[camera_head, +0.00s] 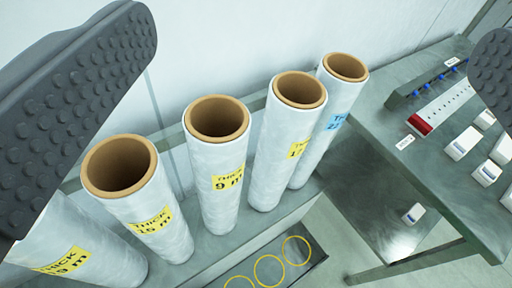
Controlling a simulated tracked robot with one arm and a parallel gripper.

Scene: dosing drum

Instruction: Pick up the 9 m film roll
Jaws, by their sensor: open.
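A white film roll (222,170) with a brown core stands upright near the middle of a row; its yellow label reads "THICK 9 m". Left of it stands a roll (150,205) whose yellow label seems to end in "5 m". At the lower left, a partly hidden roll (85,240) has a yellow label that seems to end in "9 m"; any digit before it is unclear. Right of the middle roll stand a roll (280,150) with a partly turned yellow label and one (335,105) with a blue label. My gripper (285,85) is open, its dark studded fingers wide apart at either side, holding nothing.
The rolls stand close together on a grey shelf (262,235) by a pale wall. Yellow rings (268,270) mark a surface below.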

